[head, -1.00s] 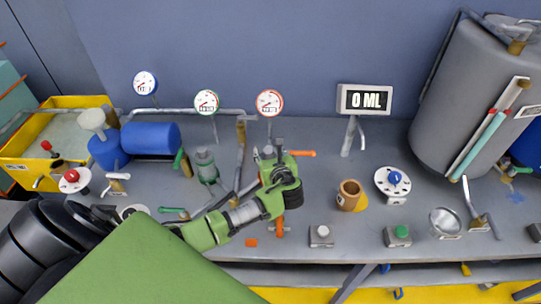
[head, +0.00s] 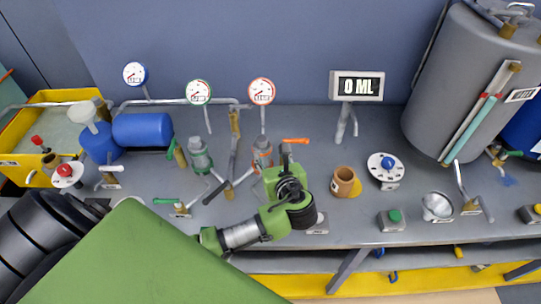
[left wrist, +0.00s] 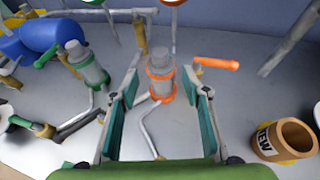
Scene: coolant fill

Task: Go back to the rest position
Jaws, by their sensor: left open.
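My left gripper (head: 284,158) is above the middle of the bench, with its green wrist reaching in from the lower left. In the left wrist view its two teal-padded fingers (left wrist: 161,80) are spread apart with nothing held between them. Beyond the gap stands a grey cylinder with orange rings (left wrist: 161,82). In the head view this orange-ringed cylinder (head: 262,155) stands just left of the gripper, beside an orange-handled valve (head: 295,141). Whether a finger touches anything cannot be told. My right gripper is not in view.
A brown cup (head: 342,182), a dial with a blue knob (head: 387,167) and a green button (head: 392,219) are to the right. A display reading 0 ML (head: 357,87) stands behind. A green-ringed cylinder (head: 200,156) is left. A large grey tank (head: 455,75) fills the back right.

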